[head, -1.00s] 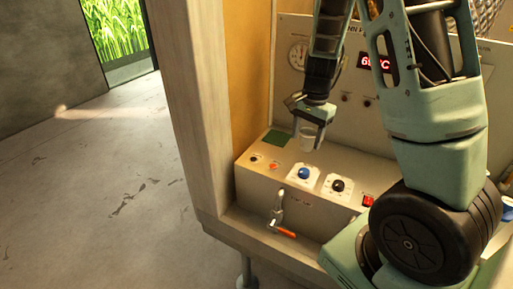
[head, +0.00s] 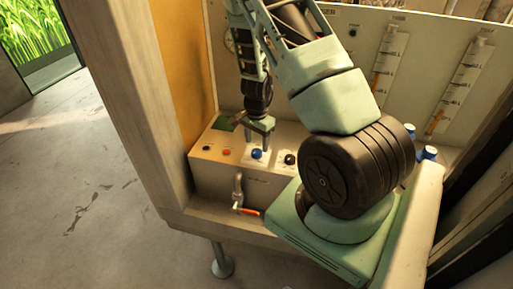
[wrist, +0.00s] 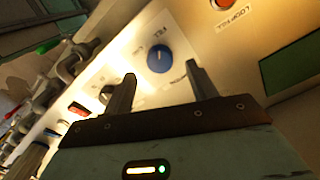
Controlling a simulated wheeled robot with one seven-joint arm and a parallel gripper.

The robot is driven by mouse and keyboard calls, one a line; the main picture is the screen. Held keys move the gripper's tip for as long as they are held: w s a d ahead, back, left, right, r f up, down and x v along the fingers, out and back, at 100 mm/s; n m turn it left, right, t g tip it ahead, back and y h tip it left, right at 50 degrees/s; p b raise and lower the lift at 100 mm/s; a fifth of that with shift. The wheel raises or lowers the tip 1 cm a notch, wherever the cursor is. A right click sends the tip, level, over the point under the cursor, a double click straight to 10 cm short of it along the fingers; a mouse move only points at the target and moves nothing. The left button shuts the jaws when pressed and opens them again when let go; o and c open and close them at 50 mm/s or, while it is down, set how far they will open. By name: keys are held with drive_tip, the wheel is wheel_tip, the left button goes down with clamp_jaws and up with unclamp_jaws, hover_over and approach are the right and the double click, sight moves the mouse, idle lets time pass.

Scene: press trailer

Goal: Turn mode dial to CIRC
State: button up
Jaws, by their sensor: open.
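The blue dial (head: 257,154) sits on a white plate on the sloped top of the control box (head: 225,180). It also shows in the wrist view as a round blue knob (wrist: 160,58) with small printed labels around it; one seems to read FILL, the others are hard to read. Its pointer position is not clear. My gripper (head: 259,142) is open just above the blue dial, pointing down. In the wrist view the dial lies beyond and between the two separated fingertips (wrist: 160,72); I see no contact.
A black dial (head: 290,159) is right of the blue one. An orange-red button (head: 227,152) and a dark button (head: 207,147) are to the left. A valve with a red-orange handle (head: 246,211) juts from the box front. A wooden post (head: 130,100) stands left.

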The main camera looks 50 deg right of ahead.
sight(257, 151)
drive_tip(key=shift+f, duration=1.9)
drive_tip(key=c, duration=1)
